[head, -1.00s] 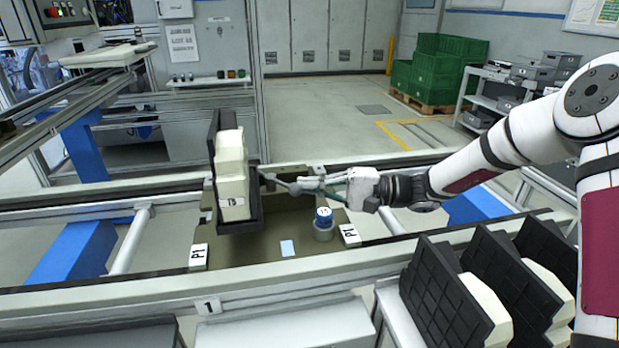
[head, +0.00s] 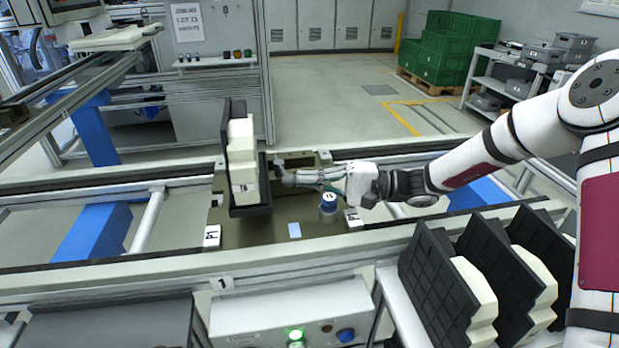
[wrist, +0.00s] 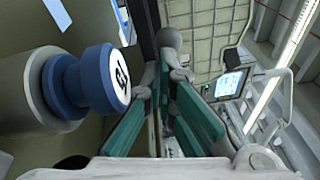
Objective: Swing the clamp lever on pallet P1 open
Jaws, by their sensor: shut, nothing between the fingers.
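Pallet P1 (head: 265,236) is an olive plate carrying an upright black fixture (head: 236,112) with a cream block (head: 242,160). A small grey lever end (head: 278,161), apparently the clamp lever, stands just right of the fixture; its pivot is hidden. My gripper (head: 288,180) reaches in from the right, its tips close to that lever. In the wrist view my gripper (wrist: 160,95) has its teal-padded fingers shut with nothing between them. A rounded grey knob (wrist: 168,39) shows just beyond the tips; I cannot tell whether they touch.
A blue-topped button (head: 328,198) on a grey post stands under my gripper; it is large beside the fingers in the wrist view (wrist: 85,85). Rails run along both sides of the pallet. Black fixtures with cream blocks (head: 480,290) stand front right. A control box (head: 290,320) is in front.

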